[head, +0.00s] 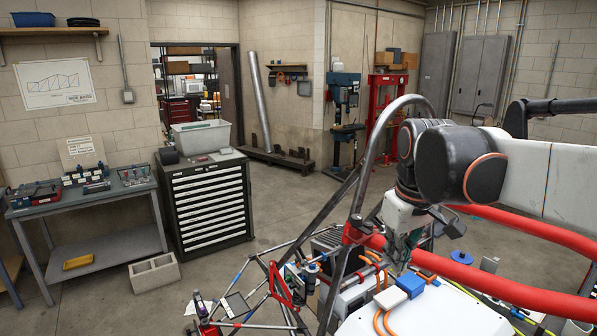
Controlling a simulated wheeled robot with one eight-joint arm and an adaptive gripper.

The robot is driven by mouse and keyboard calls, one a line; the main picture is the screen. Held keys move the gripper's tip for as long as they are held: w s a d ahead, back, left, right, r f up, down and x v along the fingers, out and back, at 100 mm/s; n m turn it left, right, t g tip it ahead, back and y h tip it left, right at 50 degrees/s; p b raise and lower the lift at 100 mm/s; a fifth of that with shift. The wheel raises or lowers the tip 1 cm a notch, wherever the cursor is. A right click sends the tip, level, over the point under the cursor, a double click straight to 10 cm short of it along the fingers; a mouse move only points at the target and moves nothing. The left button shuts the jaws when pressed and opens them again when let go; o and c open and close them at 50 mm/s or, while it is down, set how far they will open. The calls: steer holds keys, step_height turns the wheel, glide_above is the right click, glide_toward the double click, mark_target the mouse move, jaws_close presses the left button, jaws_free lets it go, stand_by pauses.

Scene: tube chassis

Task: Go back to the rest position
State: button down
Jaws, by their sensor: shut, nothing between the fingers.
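My gripper (420,236) shows at the right of the head view, at the end of my arm, which reaches in from the right edge. It points down over the tube chassis (352,205), close behind its bent grey tube and above the parts mounted inside. The fingers are small and partly hidden among chassis parts. They are shut with nothing seen between them. I cannot tell whether the gripper touches the chassis.
Thick red tubes (500,283) run under my arm. A blue and white connector (410,285) with orange cables lies below the gripper. A drawer cabinet (208,200) and a workbench (85,209) stand at the left. Open floor lies between cabinet and chassis.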

steer(key=s+f+m+t+b, duration=0.1)
steer(key=s+f+b, duration=0.4)
steer(key=f, duration=0.5)
steer(key=s+f+m+t+b, duration=0.2)
steer(key=s+f+b, duration=0.3)
steer(key=f, duration=0.5)
steer(key=s+d+f+m+t+b, duration=0.1)
steer(key=s+f+b, duration=0.4)
steer(key=f+b, duration=0.4)
steer(key=shift+s+f+t, duration=0.3)
steer(key=shift+f+t, duration=0.1)
steer(key=shift+f, duration=0.05)
